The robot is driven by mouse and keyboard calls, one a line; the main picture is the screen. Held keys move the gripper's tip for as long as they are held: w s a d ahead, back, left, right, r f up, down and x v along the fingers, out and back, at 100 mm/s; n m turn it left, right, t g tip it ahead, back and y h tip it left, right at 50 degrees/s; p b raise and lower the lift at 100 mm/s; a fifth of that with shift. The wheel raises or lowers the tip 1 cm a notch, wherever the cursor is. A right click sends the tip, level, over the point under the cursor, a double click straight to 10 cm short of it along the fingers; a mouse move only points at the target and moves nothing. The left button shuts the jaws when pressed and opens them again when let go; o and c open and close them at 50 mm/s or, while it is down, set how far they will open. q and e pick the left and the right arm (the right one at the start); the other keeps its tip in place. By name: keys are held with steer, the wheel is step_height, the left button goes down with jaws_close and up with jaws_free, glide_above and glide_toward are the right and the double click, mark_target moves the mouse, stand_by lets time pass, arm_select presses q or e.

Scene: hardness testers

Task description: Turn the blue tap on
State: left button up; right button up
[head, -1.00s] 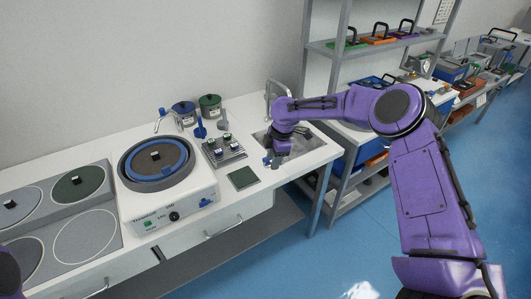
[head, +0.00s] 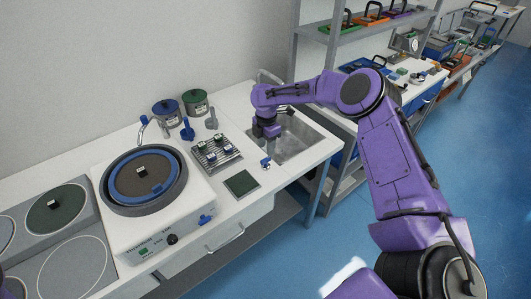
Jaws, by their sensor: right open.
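A small blue-and-white tap-like fitting (head: 265,162) stands on the white counter beside the front left corner of the sink. My right gripper (head: 268,139) points down just behind it, over the left rim of the sink, apart from it in the picture. Its jaws are open and look empty, but the fingertips are small and dark here. Another blue part (head: 206,220) sits on the front right corner of the grinding machine. Only a purple bit of my left arm shows at the lower left; its gripper is out of view.
The steel sink (head: 300,137) has a grey faucet (head: 270,77) behind my right forearm. A rack of samples (head: 216,153), a dark green pad (head: 241,183) and a round grinding machine (head: 190,212) crowd the counter to the left. Two lidded pots (head: 194,103) stand behind.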

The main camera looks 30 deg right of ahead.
mark_target(266, 159)
steer(key=f, duration=0.3)
steer(key=f+p, duration=0.1)
steer(key=f, duration=0.1)
steer(key=shift+w+f, duration=0.1)
steer(key=shift+w, duration=0.15)
steer(key=shift+f, duration=0.45)
steer(key=shift+s, duration=0.15)
jaws_close()
